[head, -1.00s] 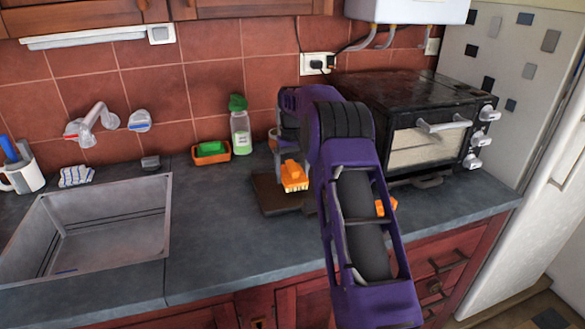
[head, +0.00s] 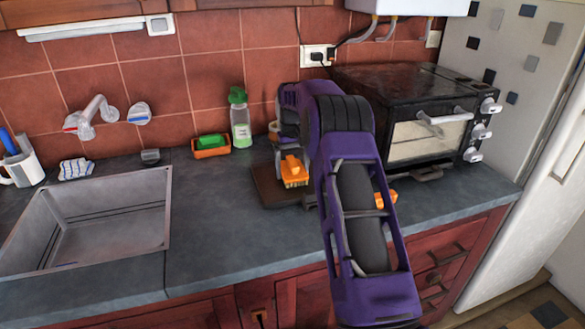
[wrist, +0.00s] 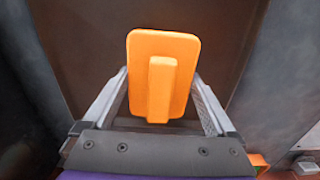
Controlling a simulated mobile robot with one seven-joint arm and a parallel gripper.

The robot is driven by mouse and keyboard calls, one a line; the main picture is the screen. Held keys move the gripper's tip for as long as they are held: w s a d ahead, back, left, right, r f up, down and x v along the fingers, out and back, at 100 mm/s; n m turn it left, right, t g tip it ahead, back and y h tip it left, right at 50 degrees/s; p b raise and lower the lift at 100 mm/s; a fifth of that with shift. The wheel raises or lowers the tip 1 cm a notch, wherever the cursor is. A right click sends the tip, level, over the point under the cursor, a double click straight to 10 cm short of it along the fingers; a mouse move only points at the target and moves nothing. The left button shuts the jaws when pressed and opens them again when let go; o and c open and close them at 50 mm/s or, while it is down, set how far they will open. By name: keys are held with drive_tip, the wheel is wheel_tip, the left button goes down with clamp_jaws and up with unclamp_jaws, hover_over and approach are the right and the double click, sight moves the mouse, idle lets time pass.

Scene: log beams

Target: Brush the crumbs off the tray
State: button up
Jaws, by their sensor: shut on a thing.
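An orange brush (head: 293,170) with pale bristles pointing down is over the dark brown tray (head: 268,190). In the wrist view, the brush's orange back and raised handle (wrist: 162,90) sit between my two fingers. My gripper (wrist: 160,76) is shut on the brush. In the head view, my purple arm hides most of the gripper and the tray's right part. The tray fills much of the wrist view as a brown surface (wrist: 215,35). I cannot make out crumbs. Whether the bristles touch the tray is unclear.
A black oven (head: 420,110) stands at the right. Another orange object (head: 386,199) is partly hidden behind my arm. A soap bottle (head: 240,122) and an orange dish with a green sponge (head: 211,145) stand left of the tray. The sink (head: 100,220) is further left; counter between is clear.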

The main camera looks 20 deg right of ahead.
drive_tip(key=shift+f, duration=0.5)
drive_tip(key=shift+f+p, duration=0.25)
drive_tip(key=shift+p, duration=0.35)
idle(3.1)
drive_tip(key=shift+d+p, duration=0.4)
drive_tip(key=shift+d, duration=0.2)
drive_tip(key=shift+a+r, duration=0.1)
drive_tip(key=shift+a, duration=1.1)
drive_tip(key=shift+d, duration=1.2)
drive_tip(key=shift+a, duration=1.25)
drive_tip(key=shift+d, duration=0.65)
drive_tip(key=shift+d, duration=0.15)
